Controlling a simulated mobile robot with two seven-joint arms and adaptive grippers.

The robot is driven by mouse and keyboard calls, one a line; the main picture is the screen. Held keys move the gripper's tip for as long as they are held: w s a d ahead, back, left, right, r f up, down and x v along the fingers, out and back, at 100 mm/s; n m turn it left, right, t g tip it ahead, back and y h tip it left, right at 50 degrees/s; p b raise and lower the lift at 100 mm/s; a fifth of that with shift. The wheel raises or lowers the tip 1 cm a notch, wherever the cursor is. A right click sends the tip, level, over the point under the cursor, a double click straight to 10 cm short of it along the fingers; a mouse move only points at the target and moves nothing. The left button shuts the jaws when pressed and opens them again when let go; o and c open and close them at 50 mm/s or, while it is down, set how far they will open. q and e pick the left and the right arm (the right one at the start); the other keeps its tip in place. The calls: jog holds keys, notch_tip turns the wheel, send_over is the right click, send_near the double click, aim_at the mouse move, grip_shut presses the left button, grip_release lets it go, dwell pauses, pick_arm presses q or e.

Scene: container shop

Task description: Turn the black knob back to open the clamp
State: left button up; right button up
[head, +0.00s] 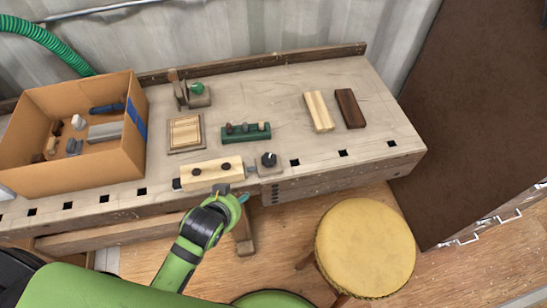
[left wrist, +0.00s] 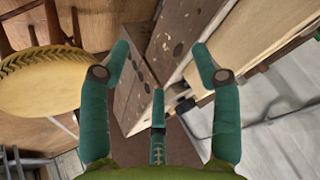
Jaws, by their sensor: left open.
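The black knob (head: 268,159) stands on a small grey mount at the front edge of the workbench, with a pale mark on its top. To its left lies a pale wooden block (head: 211,173) with two dark round spots, apparently part of the clamp. My left gripper (head: 243,196) is just in front of the bench edge, below and left of the knob, not touching it. In the left wrist view its teal fingers (left wrist: 160,62) are spread and empty, facing wooden parts of the bench. I cannot make out the knob in that view. My right gripper is not in view.
A cardboard box (head: 72,184) with tools stands at the left of the bench. A yellow stool (head: 365,248) stands in front at right.

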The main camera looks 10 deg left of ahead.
pick_arm(q)
jog(key=w+d+r+m+t+h, duration=0.2)
jog(key=w+d+r+m+t, duration=0.4)
jog(key=r, duration=0.4)
jog(key=w+d+r+m+t+h, duration=0.35)
jog(key=w+d+r, duration=0.25)
jog(key=w+r, duration=0.3)
jog(key=s+d+r+m+h, duration=0.2)
jog(key=d+r+m+h, duration=0.5)
jog(key=d+r+m, duration=0.35)
jog(key=s+d+m+g+h, duration=0.4)
jog(key=d+m+g+h, duration=0.35)
jog(key=m, duration=0.55)
jog(key=m+g+y, duration=0.9)
jog(key=m+y, duration=1.1)
jog(key=m, duration=0.1)
send_over(267, 157)
notch_tip(267, 157, down, 19)
jog(key=shift+r, duration=0.15)
notch_tip(267, 157, down, 6)
jog(key=shift+f+p, duration=0.15)
jog(key=shift+p, duration=0.7)
jog(key=shift+f, duration=0.25)
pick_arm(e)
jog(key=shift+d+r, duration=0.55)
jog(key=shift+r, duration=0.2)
